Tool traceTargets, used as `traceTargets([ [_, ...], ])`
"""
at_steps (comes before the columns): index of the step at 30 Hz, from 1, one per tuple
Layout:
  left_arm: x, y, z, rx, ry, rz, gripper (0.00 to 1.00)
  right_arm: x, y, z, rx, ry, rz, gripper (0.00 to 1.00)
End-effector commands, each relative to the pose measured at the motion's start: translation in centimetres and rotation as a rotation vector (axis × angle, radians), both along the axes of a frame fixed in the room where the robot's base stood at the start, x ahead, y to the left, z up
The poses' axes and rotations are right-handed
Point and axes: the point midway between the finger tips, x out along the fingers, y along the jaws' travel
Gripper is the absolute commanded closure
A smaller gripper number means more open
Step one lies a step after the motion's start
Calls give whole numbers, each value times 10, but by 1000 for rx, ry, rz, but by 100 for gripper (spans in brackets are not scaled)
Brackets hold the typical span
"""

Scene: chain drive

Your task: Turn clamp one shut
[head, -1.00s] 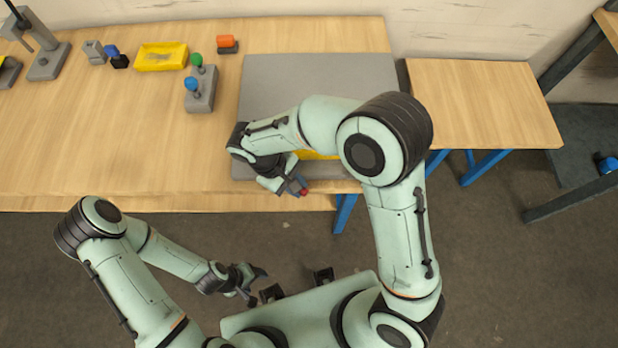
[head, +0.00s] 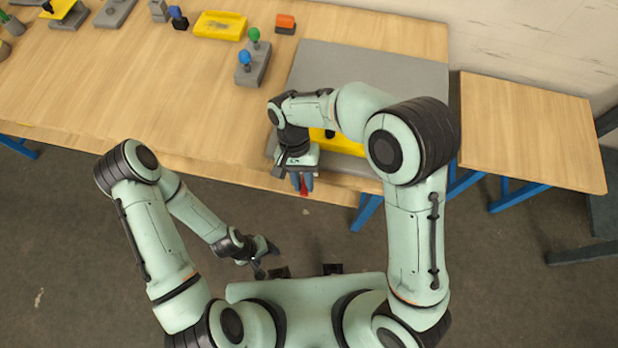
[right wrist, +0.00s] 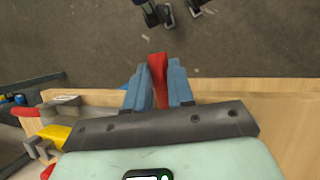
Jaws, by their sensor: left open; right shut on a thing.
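My right gripper (head: 303,184) is at the front edge of the bench, its fingers pointing toward the robot. In the right wrist view its blue fingers (right wrist: 158,88) are shut on a red handle (right wrist: 158,68), which I take to be the handle of clamp one. The handle's tip also shows in the head view (head: 304,190). The clamp's body is hidden behind the gripper and wrist. My left gripper (head: 266,260) is open and empty, low over the floor in front of the bench.
A grey plate (head: 370,65) with a yellow part (head: 345,142) lies under my right arm. A grey block with blue and green knobs (head: 254,68), a yellow tray (head: 220,25) and an orange-black block (head: 285,23) stand behind. The bench's middle left is clear.

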Motion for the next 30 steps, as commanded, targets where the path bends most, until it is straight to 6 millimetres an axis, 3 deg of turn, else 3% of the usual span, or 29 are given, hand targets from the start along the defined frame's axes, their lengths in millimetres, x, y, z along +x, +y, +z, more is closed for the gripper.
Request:
traceTargets([
  [9, 2, 0, 2, 0, -2, 0, 36, 4, 7, 2, 3, -5, -102, 100],
  [24, 2, 0, 3, 0, -2, 0, 36, 4, 9, 2, 3, -5, -119, 100],
  [25, 2, 0, 3, 0, -2, 0, 36, 4, 8, 2, 4, -5, -118, 67],
  [26, 2, 0, 3, 0, -2, 0, 36, 4, 9, 2, 4, -5, -118, 58],
  [27, 2, 0, 3, 0, -2, 0, 36, 4, 8, 2, 3, -5, -117, 52],
  [30, 2, 0, 2, 0, -2, 0, 36, 4, 8, 1, 3, -3, -116, 52],
])
